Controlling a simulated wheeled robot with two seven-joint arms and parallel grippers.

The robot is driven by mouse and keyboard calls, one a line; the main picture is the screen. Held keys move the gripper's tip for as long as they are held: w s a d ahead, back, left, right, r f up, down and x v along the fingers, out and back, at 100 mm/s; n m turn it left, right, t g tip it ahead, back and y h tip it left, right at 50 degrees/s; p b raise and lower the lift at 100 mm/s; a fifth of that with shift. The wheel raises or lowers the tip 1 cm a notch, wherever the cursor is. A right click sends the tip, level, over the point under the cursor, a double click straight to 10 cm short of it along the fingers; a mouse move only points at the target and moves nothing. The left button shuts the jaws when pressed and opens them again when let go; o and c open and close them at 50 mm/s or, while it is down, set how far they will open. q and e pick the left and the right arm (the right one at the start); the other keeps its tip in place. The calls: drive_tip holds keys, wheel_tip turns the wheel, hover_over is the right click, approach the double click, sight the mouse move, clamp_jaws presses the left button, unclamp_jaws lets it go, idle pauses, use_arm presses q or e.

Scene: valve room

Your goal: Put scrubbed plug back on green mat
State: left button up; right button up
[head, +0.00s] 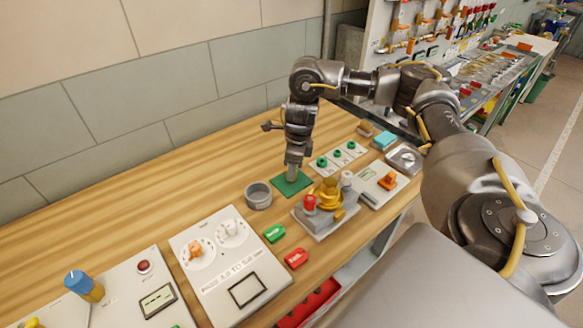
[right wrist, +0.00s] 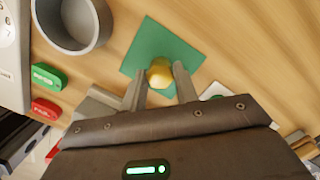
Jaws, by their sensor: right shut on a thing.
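My right gripper (head: 291,176) points down over the green mat (head: 284,189) in the head view. In the right wrist view, the gripper (right wrist: 159,84) is shut on a brass-yellow plug (right wrist: 160,72), which shows between its fingertips. The plug is over the mat (right wrist: 148,42), near the mat's edge closest to the wrist. I cannot tell whether the plug touches the mat. The plug is hidden by the fingers in the head view. My left gripper is not in view.
A grey round cup (head: 258,197) stands just left of the mat. A brass valve on a grey block (head: 326,202) stands close in front. Green (head: 274,234) and red (head: 296,258) tags lie nearer. A white plate with several green knobs (head: 338,158) is at right. Bare wood lies behind the mat.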

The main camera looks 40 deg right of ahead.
drive_tip(key=shift+f, duration=0.35)
drive_tip(key=shift+f, duration=0.1)
idle(0.8)
drive_tip(key=o, duration=1.1)
drive_tip(key=shift+o, duration=0.2)
drive_tip(key=shift+r+p, duration=4)
drive_tip(key=shift+p, duration=0.1)
